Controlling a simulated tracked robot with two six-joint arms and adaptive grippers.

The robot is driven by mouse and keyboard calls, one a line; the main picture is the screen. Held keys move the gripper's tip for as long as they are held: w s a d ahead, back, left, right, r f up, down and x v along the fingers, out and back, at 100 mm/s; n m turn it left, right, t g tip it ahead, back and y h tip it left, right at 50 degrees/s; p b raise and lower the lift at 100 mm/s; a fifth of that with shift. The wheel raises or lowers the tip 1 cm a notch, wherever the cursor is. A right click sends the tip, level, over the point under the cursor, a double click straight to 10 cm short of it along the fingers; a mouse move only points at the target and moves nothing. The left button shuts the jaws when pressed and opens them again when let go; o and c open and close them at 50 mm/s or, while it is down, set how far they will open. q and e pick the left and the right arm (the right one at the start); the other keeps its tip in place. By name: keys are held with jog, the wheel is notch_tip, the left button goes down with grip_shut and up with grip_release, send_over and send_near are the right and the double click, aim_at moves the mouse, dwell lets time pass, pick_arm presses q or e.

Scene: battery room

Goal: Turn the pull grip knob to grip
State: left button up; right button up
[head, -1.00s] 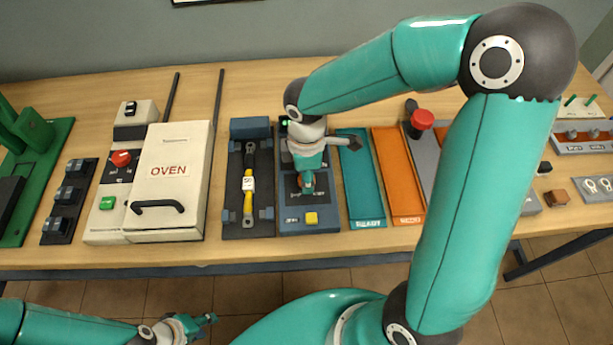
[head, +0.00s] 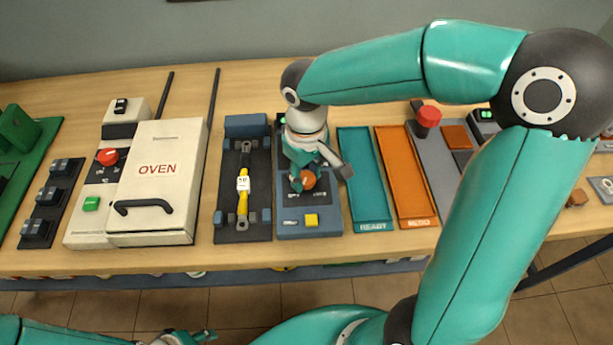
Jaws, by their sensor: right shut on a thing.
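The pull tester (head: 291,231) is a blue-grey box on the table with a yellow button and a dark panel. Its orange round knob (head: 308,179) shows between the fingers of my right gripper (head: 303,182), which reaches down from above and is shut on it. The gripper hides part of the knob and any marks around it, so I cannot read its setting. My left gripper (head: 205,336) is low at the bottom edge, away from the table, and too small and cut off to judge its fingers.
Right are a teal READY tray (head: 365,185) and an orange tray (head: 405,185). The white oven (head: 160,160) stands further left. My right arm spans the right side.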

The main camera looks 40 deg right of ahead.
aim_at(306, 177)
jog(key=m+b, duration=0.1)
jog(key=m, duration=0.3)
jog(key=shift+m+b, duration=0.3)
dwell(0.5)
jog(key=o, duration=1.1)
jog(key=shift+o, duration=0.2)
notch_tip(306, 177, up, 12)
